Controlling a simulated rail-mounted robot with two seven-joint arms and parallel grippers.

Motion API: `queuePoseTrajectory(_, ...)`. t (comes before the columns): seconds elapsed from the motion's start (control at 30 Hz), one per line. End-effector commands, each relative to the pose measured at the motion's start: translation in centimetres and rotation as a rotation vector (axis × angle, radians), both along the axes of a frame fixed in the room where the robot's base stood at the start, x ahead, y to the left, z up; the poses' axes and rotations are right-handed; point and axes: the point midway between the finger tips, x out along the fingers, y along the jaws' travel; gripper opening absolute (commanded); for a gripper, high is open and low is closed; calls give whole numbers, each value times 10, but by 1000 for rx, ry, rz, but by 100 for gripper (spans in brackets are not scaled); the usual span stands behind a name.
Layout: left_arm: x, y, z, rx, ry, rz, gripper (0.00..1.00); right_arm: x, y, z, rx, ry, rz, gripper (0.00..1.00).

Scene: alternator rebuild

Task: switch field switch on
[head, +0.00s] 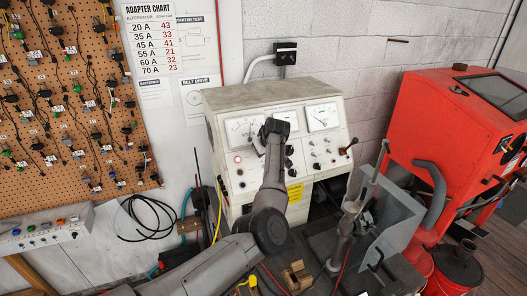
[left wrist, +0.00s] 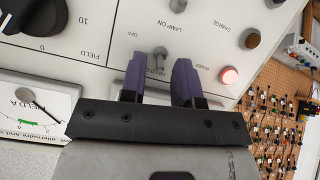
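The field switch (left wrist: 160,53) is a small metal toggle on the pale panel of the test bench (head: 300,180). In the left wrist view it shows just beyond and between my left gripper's two purple fingers (left wrist: 160,82). The fingers are apart, with a gap around the toggle; I cannot tell whether either touches it. In the head view my left gripper (head: 275,130) is at the panel front and hides the switch. My right gripper is not in view.
A lit red lamp (left wrist: 229,75) and a brown button (left wrist: 249,39) are beside the switch. A large black knob (left wrist: 36,16) and a dial meter (left wrist: 38,108) are on the other side. A red cabinet (head: 440,130) stands right; a pegboard (head: 70,90) hangs left.

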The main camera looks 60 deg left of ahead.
Motion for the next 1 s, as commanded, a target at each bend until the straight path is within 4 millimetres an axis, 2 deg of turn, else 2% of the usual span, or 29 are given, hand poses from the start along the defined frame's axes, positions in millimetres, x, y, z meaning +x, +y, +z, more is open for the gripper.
queuePoseTrajectory(0.27,0,0,0,1,0,0,34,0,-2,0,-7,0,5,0)
queuePoseTrajectory(0.43,-1,-7,10,3,-1,1,34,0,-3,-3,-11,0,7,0)
queuePoseTrajectory(1.0,-10,-69,91,2,-2,-2,34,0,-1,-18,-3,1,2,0)
